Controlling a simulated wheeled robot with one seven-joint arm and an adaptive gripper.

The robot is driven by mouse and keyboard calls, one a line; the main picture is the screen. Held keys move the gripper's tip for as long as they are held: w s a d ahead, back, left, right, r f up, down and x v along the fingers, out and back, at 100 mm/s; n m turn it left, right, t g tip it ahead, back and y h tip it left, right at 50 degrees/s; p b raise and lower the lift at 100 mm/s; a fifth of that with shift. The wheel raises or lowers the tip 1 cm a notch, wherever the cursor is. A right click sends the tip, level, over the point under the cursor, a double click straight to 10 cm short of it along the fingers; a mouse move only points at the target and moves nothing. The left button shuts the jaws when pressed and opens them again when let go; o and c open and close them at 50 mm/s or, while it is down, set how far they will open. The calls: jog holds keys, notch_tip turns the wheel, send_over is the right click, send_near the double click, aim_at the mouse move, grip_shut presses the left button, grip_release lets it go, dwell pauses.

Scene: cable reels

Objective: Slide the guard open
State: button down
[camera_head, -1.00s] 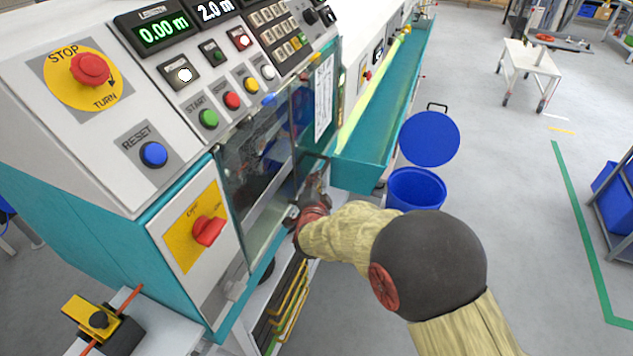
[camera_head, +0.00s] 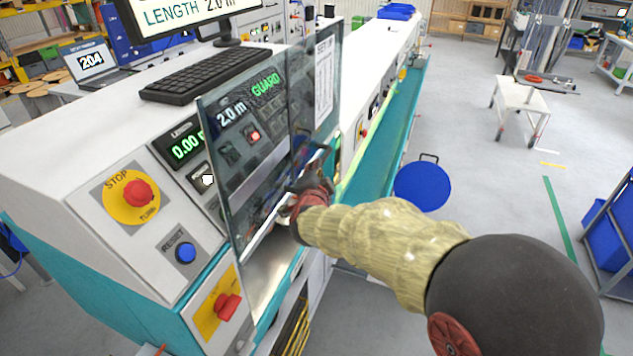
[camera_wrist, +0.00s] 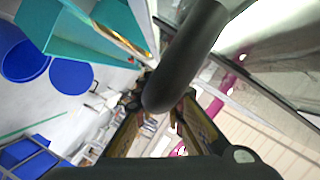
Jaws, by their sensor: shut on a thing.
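The guard (camera_head: 240,165) is a clear, dark-edged panel on the machine's front. It now stands in front of the control panel, whose displays and buttons show through it. Below its lower edge a bright metal opening (camera_head: 270,268) is uncovered. My gripper (camera_head: 312,188) is at the guard's right part, shut on its dark handle. In the wrist view the thick black handle bar (camera_wrist: 190,55) runs down between the fingers of my gripper (camera_wrist: 160,118). The fingertips are partly hidden by the bar.
A red stop button (camera_head: 138,193), blue reset button (camera_head: 186,252) and red rotary switch (camera_head: 228,306) lie left of the guard. A keyboard (camera_head: 208,72) rests on top of the machine. A teal trough (camera_head: 385,150) and blue lid (camera_head: 422,186) are to the right.

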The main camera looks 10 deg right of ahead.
notch_tip(320, 180, up, 8)
jog(key=p, duration=0.3)
jog(key=shift+p, duration=0.35)
jog(key=shift+f, duration=0.1)
jog(key=c, duration=2)
grip_release()
jog(key=shift+o, duration=0.8)
jog(key=v, duration=1.2)
